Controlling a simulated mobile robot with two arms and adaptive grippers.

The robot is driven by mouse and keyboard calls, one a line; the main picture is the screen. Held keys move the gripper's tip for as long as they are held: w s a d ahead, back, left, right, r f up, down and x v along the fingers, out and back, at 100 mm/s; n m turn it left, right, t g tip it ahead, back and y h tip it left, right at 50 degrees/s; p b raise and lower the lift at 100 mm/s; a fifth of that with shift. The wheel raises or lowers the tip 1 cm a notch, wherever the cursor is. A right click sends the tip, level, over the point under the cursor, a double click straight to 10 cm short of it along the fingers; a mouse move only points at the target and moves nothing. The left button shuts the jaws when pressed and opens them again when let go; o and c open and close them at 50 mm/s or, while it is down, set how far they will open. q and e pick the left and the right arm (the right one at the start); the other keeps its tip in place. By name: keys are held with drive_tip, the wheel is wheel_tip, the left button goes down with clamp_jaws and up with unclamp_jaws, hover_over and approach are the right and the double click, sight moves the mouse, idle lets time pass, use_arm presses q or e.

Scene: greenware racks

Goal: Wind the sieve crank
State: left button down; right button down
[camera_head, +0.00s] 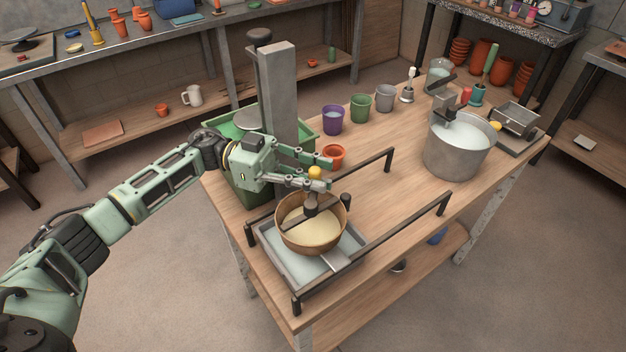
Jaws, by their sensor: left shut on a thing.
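The sieve (283,236) is a round brown drum with cream-coloured slip inside, near the front left of the wooden table. A dark bar with a central hub (311,205) spans its top. The crank's yellow knob (315,172) stands above the far rim. My left gripper (322,173) reaches in from the left, with its fingers around the knob and shut on it. The fingers hide part of the crank arm. The sieve sits over a grey tray (272,240) of pale liquid. My right gripper is out of view.
Black rails (400,229) flank the sieve. A green bin (306,140) and tall grey post (281,95) stand behind the arm. An orange pot (333,157) sits close behind the gripper. A metal bucket (450,159) stands right; the middle tabletop is clear.

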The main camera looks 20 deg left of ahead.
sight(313, 170)
use_arm(q)
drive_tip(key=shift+s, duration=0.1)
drive_tip(key=c, duration=1.7)
unclamp_jaws()
drive_tip(key=shift+s+a, duration=0.1)
wheel_tip(313, 170, up, 10)
